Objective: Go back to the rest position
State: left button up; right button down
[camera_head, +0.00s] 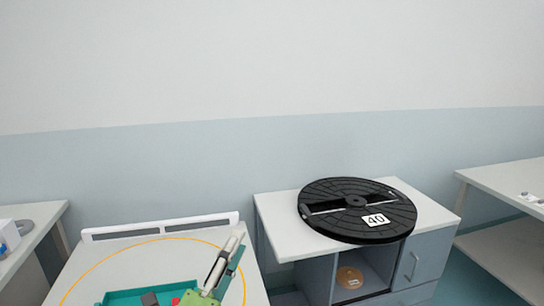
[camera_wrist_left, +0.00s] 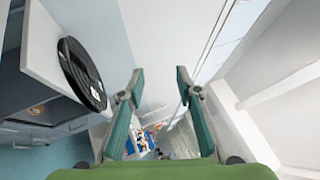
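My left gripper (camera_head: 229,262) shows at the bottom of the head view, green with a teal finger, over the right side of a white table (camera_head: 130,262). In the left wrist view its two teal fingers (camera_wrist_left: 160,76) are spread wide, with nothing between them. My right gripper is not in either view. The task names no object.
A black reel (camera_head: 345,220) labelled 40 lies on a cabinet (camera_head: 280,228) to the right; an orange-brown disc (camera_head: 349,277) sits in its open compartment. A teal tray (camera_head: 125,297) shows at the bottom edge. Another table (camera_head: 505,180) stands far right.

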pick_arm(q)
jog(key=s+a+f+n+g+y, duration=0.4)
jog(key=a+f+n, duration=0.3)
jog(key=f, duration=0.4)
jog(key=s+a+f+n+g+y, duration=0.3)
jog(key=a+f+n+g+y, duration=0.15)
jog(key=f+n, duration=0.5)
jog(key=s+a+f+n+g, duration=0.1)
jog(key=s+f+n+g, duration=0.25)
jog(key=s+f, duration=0.55)
jog(key=s+a+f+n+g, duration=0.15)
jog(key=s+f+g, duration=0.4)
jog(key=s, duration=0.65)
notch_tip(320, 180, down, 26)
jog(key=s, duration=0.2)
jog(key=s+a+f+g, duration=0.2)
jog(key=s+f, duration=1.3)
jog(key=s, duration=0.1)
jog(key=shift+f+h, duration=0.35)
jog(key=shift+s, duration=0.1)
